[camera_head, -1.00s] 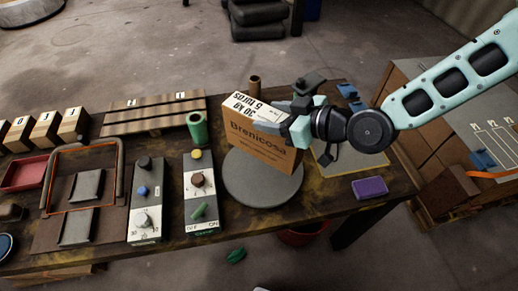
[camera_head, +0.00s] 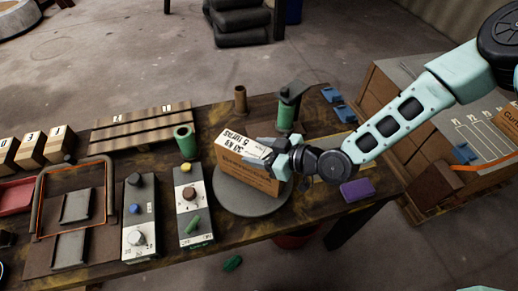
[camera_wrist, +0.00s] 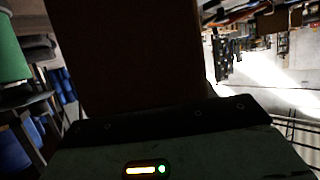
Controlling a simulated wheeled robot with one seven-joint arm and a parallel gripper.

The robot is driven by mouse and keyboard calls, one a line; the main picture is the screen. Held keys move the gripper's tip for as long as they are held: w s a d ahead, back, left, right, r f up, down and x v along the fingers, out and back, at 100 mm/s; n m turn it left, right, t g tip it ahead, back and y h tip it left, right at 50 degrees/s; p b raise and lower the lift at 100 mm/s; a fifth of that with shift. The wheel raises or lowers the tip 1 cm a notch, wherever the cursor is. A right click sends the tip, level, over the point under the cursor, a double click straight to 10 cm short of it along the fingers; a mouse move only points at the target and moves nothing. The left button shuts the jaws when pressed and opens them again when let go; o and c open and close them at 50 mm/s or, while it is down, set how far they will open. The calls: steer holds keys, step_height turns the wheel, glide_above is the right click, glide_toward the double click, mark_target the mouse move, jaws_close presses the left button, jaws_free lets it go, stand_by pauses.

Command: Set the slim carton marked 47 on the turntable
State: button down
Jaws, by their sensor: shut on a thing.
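A slim brown carton (camera_head: 240,175) with a white printed top is in my gripper (camera_head: 272,158). The printing on it is too small to read surely, and I cannot make out a 47. My gripper is shut on its right part. The carton is upright over the round grey turntable (camera_head: 228,205), its lower edge close to or on the disc; I cannot tell whether it touches. In the wrist view the carton (camera_wrist: 130,55) is a dark block filling the middle, and its lower end is hidden there.
A control box with knobs (camera_head: 194,205) stands just left of the turntable, with a green cylinder (camera_head: 185,141) behind it. A green post with a dark top (camera_head: 287,105) stands behind my gripper. A purple block (camera_head: 357,190) lies at the right table edge.

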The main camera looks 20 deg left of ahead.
steer(key=shift+f, duration=0.1)
steer(key=shift+f, duration=0.1)
steer(key=c, duration=0.5)
jaws_free()
steer(key=shift+d, duration=0.15)
steer(key=b+v, duration=0.2)
steer(key=v, duration=1)
steer(key=shift+s+b, duration=0.1)
steer(key=shift+b, duration=0.2)
